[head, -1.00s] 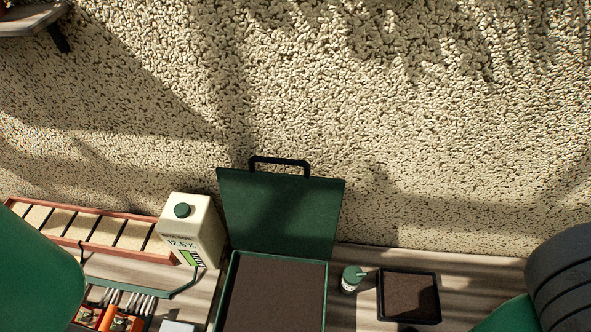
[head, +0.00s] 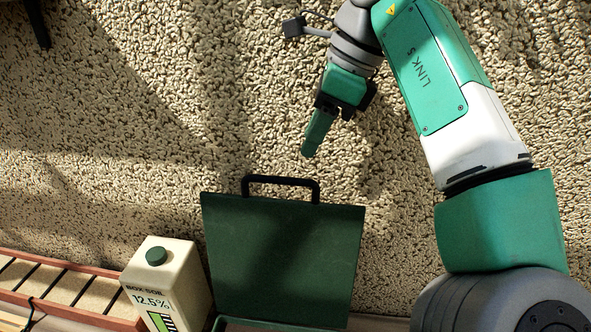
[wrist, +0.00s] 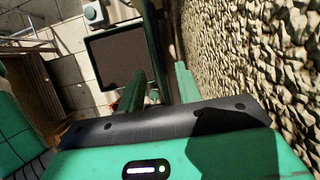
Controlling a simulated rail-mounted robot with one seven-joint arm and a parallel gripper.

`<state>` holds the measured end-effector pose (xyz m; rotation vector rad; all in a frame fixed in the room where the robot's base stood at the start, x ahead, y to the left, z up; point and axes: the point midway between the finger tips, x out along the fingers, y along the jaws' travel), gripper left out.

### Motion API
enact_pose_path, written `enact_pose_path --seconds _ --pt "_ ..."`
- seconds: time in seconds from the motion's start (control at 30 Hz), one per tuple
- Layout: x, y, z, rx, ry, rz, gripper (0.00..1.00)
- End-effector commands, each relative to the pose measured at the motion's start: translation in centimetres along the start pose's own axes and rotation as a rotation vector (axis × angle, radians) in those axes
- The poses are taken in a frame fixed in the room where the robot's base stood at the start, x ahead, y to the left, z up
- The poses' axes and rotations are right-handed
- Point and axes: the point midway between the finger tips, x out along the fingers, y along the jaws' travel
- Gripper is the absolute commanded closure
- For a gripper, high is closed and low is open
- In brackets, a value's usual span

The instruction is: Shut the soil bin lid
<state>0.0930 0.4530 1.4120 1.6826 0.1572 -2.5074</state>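The soil bin's dark green lid (head: 282,262) stands open, nearly upright against the pebbled wall, with a black handle (head: 281,181) on its top edge. Only a strip of the bin's rim (head: 265,326) shows at the bottom of the head view. My gripper (head: 309,153) is above the handle, slightly to its right, apart from it and empty. In the wrist view its two green fingers (wrist: 160,82) are spread. A dark strip, apparently the lid seen edge-on (wrist: 153,35), shows between and beyond them.
The wall (head: 110,130) is close behind the lid.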

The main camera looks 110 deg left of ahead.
Motion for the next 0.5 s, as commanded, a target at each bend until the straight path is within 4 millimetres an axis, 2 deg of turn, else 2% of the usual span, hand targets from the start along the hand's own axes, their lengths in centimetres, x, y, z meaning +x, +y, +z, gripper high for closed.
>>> enact_pose_path --seconds 0.3,0.5 --pt "6.0 0.0 0.0 -0.002 -0.005 0.0 0.66" --pt "7.4 0.0 0.1 0.0 -0.005 -0.001 0.66"
